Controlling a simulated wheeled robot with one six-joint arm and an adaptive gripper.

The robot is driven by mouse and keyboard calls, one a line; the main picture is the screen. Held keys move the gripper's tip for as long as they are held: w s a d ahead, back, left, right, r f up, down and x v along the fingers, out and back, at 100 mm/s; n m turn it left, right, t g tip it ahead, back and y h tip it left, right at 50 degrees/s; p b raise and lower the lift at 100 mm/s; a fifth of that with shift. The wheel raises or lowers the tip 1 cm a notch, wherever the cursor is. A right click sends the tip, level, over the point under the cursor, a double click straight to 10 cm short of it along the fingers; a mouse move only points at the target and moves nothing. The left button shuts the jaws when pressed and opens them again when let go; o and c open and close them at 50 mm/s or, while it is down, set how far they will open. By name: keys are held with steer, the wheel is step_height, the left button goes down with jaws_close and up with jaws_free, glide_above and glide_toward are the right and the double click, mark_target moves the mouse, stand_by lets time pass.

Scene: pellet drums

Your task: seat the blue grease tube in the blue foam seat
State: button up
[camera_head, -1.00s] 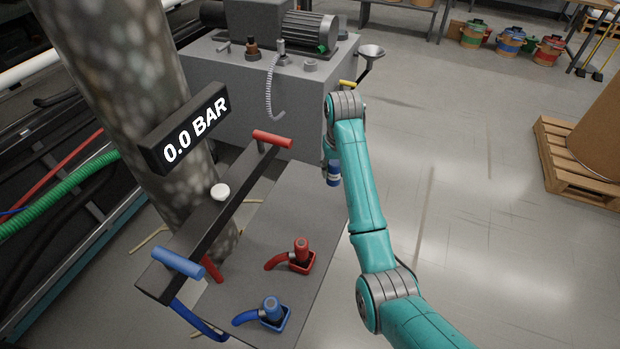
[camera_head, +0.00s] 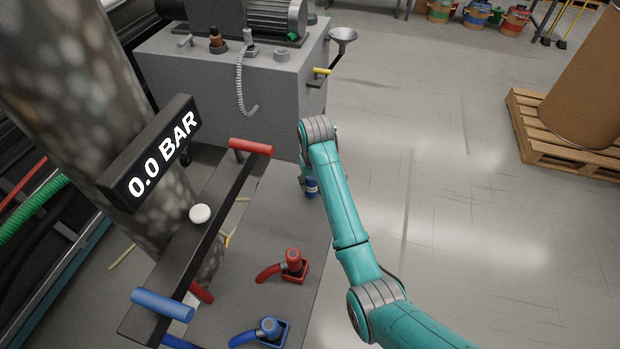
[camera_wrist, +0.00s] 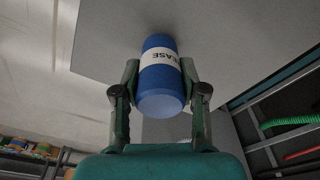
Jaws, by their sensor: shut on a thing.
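The blue grease tube (camera_head: 311,188) hangs from my gripper (camera_head: 308,178), over or near the far right edge of the grey table in the head view. In the wrist view the tube (camera_wrist: 160,92) is a blue cylinder with a white lettered band. My gripper (camera_wrist: 160,68) is shut on its sides there. A blue square holder (camera_head: 285,333) at the front of the table has a blue elbow-shaped fitting in it. I cannot tell whether this holder is the blue foam seat, and no other blue seat shows clearly.
A red fitting stands in a red holder (camera_head: 304,272) on the grey table (camera_head: 270,225). A black bar with a red handle (camera_head: 250,147) and a blue handle (camera_head: 163,304) rises at left. A grey pump cabinet (camera_head: 215,90) stands behind. The floor at right is clear up to a pallet (camera_head: 560,160).

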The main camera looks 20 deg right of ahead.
steer(key=shift+f, duration=0.25)
steer(key=o, duration=1.2)
